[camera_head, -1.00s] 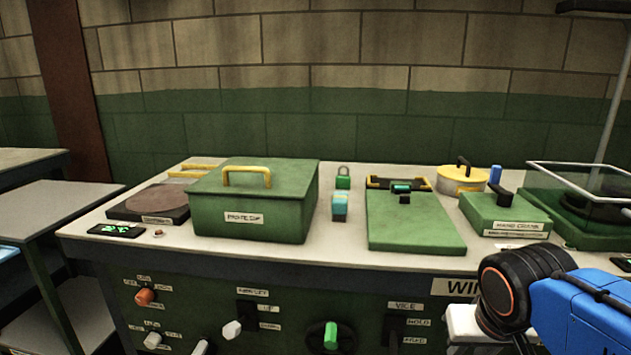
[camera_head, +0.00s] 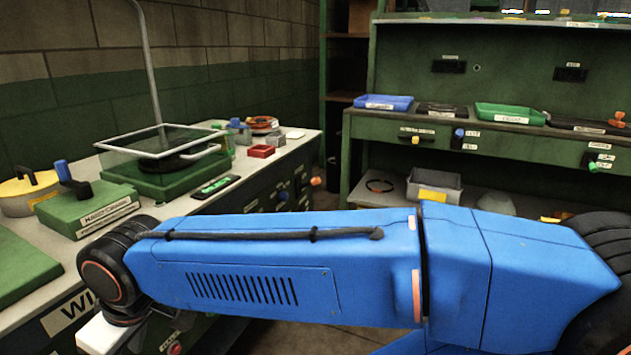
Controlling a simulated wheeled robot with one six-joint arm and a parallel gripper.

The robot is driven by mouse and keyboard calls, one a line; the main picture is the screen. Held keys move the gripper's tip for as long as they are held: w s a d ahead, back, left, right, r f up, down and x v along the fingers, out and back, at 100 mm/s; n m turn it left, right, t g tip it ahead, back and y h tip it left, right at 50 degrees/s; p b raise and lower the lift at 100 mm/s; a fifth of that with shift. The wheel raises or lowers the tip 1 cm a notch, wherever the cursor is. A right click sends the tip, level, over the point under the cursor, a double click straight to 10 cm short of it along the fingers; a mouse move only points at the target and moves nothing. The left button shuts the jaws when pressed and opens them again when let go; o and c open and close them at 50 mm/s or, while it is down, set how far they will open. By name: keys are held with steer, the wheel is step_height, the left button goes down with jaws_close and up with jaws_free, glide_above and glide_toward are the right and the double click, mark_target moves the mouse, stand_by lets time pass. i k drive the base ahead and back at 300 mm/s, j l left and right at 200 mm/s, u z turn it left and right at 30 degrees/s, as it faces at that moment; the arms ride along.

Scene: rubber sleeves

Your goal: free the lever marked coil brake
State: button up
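No label reading coil brake can be made out, so I cannot tell which lever is the marked one. On the far green bench's front (camera_head: 480,148) are a blue-knobbed control (camera_head: 459,137), a yellow-ended control (camera_head: 415,139) and a green-knobbed control (camera_head: 593,166), with labels too small to read. Several small knobs, one orange (camera_head: 316,181), stick out of the near bench's front. My blue arm stretches across the foreground, its black wrist joint at the lower left. My gripper's fingers do not show.
A green box with a black handle (camera_head: 88,212), a yellow round tin (camera_head: 28,190) and a glass-shielded green unit (camera_head: 165,178) stand on the near bench. Blue (camera_head: 384,103) and green (camera_head: 508,114) trays sit on the far bench. Floor shows between the benches, partly hidden by my arm.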

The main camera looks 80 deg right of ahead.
mark_target(316, 180)
steer(key=z, duration=2.25)
